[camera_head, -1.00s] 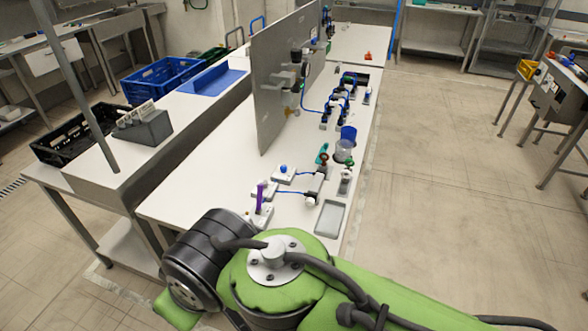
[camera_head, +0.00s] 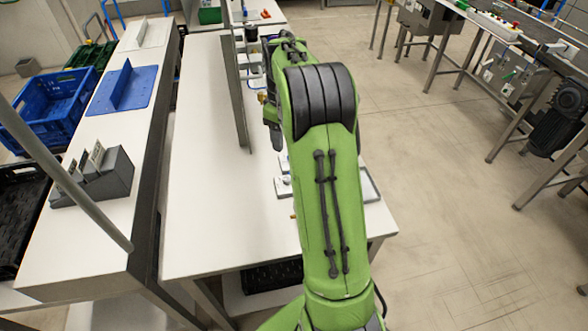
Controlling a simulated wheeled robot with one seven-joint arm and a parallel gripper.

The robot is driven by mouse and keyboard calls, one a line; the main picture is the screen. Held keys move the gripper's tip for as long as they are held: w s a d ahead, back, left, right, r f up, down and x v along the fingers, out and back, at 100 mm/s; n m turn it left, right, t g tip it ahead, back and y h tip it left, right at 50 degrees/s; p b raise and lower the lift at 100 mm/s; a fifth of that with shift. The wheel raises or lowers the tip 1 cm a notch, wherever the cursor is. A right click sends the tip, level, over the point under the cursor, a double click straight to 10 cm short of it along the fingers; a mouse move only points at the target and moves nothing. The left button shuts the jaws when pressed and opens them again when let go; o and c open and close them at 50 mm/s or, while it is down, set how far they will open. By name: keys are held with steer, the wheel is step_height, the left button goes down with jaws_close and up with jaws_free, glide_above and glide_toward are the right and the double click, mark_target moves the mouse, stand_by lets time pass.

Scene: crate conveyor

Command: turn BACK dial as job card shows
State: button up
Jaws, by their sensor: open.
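My green arm reaches forward over the white worktable (camera_head: 200,150) and covers much of its right side. My gripper is not visible; the far end of the arm is hidden behind its own links near the upright grey panel (camera_head: 234,90). No dial can be made out for certain; small fittings show beside the panel, partly covered by the arm.
A blue tray with a divider (camera_head: 133,93) lies on the left bench (camera_head: 105,240). Blue (camera_head: 55,120) and black (camera_head: 20,210) crates stand left of it. A thin grey post (camera_head: 70,185) crosses in front. Open floor (camera_head: 440,190) lies to the right, with a machine (camera_head: 510,75) beyond.

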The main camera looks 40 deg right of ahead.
mark_target(287, 179)
step_height(287, 179, down, 16)
steer(key=b, duration=0.2)
steer(key=shift+s+d+r+b, duration=0.1)
steer(key=shift+s+b, duration=0.05)
steer(key=shift+b, duration=0.2)
jaws_close()
